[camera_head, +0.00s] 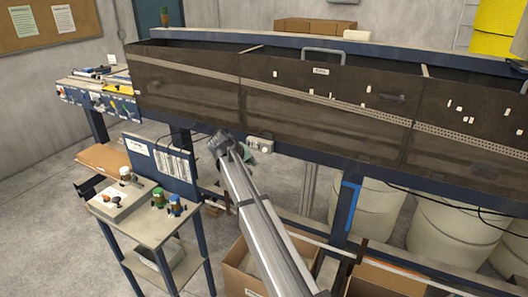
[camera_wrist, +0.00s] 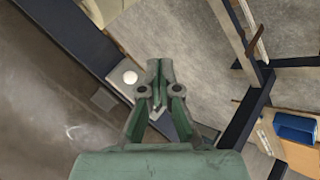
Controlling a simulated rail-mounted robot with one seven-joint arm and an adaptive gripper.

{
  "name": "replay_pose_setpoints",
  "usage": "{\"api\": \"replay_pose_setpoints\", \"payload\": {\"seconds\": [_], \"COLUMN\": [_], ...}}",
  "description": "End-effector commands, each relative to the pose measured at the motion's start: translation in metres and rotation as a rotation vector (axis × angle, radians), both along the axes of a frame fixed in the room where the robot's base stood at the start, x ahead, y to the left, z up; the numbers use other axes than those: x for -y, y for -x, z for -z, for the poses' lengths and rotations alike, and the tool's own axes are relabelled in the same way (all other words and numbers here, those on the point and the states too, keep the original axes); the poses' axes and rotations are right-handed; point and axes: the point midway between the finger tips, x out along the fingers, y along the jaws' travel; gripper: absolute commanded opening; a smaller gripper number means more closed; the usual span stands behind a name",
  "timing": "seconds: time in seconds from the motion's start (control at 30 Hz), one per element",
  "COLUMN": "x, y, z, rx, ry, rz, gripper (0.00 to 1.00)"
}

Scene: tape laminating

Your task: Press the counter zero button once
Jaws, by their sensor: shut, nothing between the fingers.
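My gripper (camera_wrist: 158,66) is shut and empty in the wrist view, with its green fingertips together. In the head view a small green part of my gripper (camera_head: 250,160) shows beside my arm, below the machine's front edge. A small light control box (camera_head: 262,144) with small round parts sits on that edge, just above and right of my gripper. In the wrist view a white round piece (camera_wrist: 130,77) lies left of the fingertips, apart from them in the picture. No counter zero label is readable, so I cannot tell which part is that button.
The long dark machine bed (camera_head: 185,85) runs across the head view. A cart (camera_head: 155,228) at left carries a grey box (camera_head: 122,202) and several small bottles. Cardboard boxes (camera_head: 240,272) stand below my arm. White barrels (camera_head: 440,232) stand under the machine at right.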

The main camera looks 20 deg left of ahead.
Motion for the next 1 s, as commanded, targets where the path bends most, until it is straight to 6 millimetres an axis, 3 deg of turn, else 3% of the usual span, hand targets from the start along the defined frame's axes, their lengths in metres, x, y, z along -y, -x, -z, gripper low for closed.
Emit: {"api": "replay_pose_setpoints", "payload": {"seconds": [0.3,0.5,1.0], "x": [0.004,0.006,0.008], "y": [-0.043,-0.059,-0.062], "z": [0.0,0.0,0.0], "rx": [0.001,0.0,0.0], "ry": [0.0,0.0,0.0], "rz": [0.001,0.0,0.0], "gripper": [0.0,0.0,0.0]}}
